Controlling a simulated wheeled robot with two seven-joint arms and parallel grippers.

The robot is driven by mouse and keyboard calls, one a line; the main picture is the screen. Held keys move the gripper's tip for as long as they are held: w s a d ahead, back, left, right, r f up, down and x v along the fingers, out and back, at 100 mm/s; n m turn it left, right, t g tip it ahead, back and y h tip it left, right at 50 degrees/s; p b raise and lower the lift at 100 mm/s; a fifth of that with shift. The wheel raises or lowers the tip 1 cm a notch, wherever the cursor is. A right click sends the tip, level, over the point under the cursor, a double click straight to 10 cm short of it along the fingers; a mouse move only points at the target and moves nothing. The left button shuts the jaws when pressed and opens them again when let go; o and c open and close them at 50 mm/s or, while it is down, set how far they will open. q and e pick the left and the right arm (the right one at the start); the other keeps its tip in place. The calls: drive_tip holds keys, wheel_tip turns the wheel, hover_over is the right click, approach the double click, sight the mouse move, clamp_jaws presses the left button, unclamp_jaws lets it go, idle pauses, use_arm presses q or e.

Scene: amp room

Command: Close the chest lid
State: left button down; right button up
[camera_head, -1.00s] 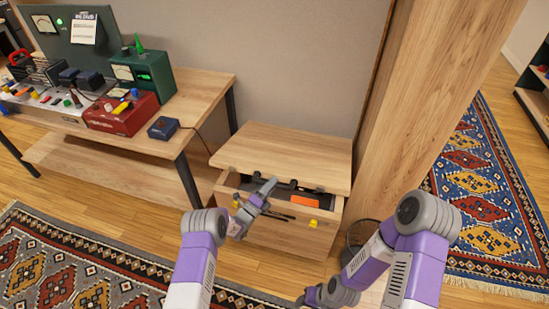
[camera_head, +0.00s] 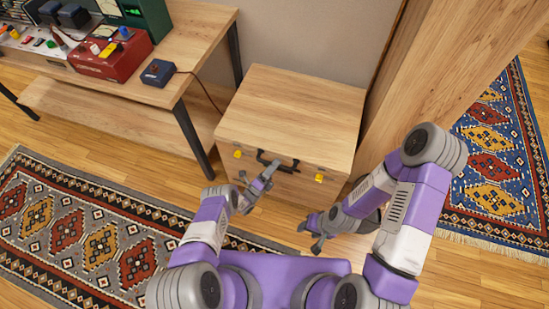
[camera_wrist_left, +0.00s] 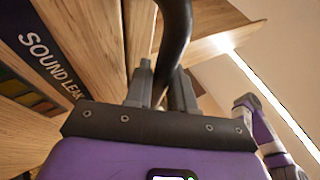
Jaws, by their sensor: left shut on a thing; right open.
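The light wooden chest (camera_head: 305,188) stands against the wall beside a wooden post. Its lid (camera_head: 290,108) lies down over the box, with no gap or contents visible from the head. A black handle (camera_head: 288,168) and yellow latches (camera_head: 319,177) show at the front. My left gripper (camera_head: 266,178) is at the handle; in the left wrist view its fingers (camera_wrist_left: 164,85) are shut on the curved black handle (camera_wrist_left: 177,25). My right gripper (camera_head: 318,238) is open and empty, low in front of the chest's right side, apart from it.
A wooden bench (camera_head: 195,70) with a red device (camera_head: 112,58) and a small blue box (camera_head: 158,72) stands left of the chest. A patterned rug (camera_head: 100,225) lies at front left, a blue one (camera_head: 495,150) at right. A wooden post (camera_head: 440,60) rises close right.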

use_arm(q)
drive_tip(key=shift+w+d+f, duration=0.1)
drive_tip(key=shift+w, duration=0.1)
use_arm(e)
drive_tip(key=shift+w, duration=0.15)
use_arm(q)
drive_tip(key=c, duration=1.4)
unclamp_jaws()
drive_tip(key=shift+o, duration=1.4)
drive_tip(key=shift+w+f, duration=0.1)
drive_tip(key=shift+o, duration=0.3)
use_arm(e)
drive_tip(key=shift+d, duration=0.1)
use_arm(q)
drive_tip(key=shift+f, duration=0.1)
